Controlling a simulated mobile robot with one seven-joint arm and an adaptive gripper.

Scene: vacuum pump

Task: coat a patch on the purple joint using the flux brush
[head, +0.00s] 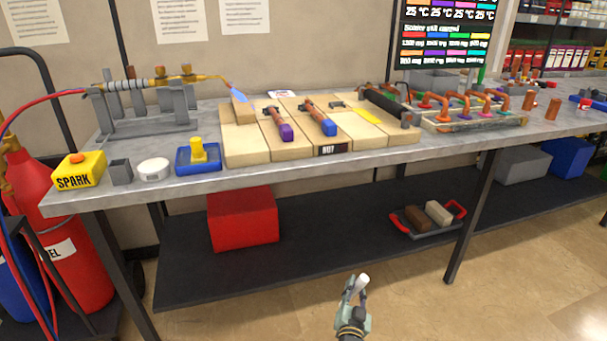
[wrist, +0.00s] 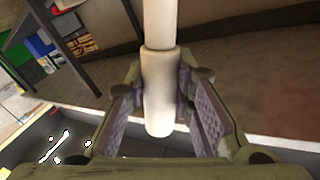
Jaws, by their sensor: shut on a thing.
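My gripper (head: 360,290) is in front of the bench, low over the floor. It is shut on a white rod (head: 363,280), which shows large between the fingers in the wrist view (wrist: 158,90). It looks like a handle, possibly the flux brush; no bristles show. On the wooden board, a copper piece with a purple end (head: 286,132) lies beside one with a blue end (head: 328,127). On the right, a rack of bent copper pipes (head: 470,105) has coloured bands, one purple or pink (head: 487,97). I cannot tell which purple piece is the joint.
The bench (head: 110,190) carries a round white tin (head: 153,169), a yellow SPARK box (head: 79,170), a blue tray and a torch stand. A red box (head: 243,218) and a tray of blocks sit on the shelf below. The floor right of my gripper is clear.

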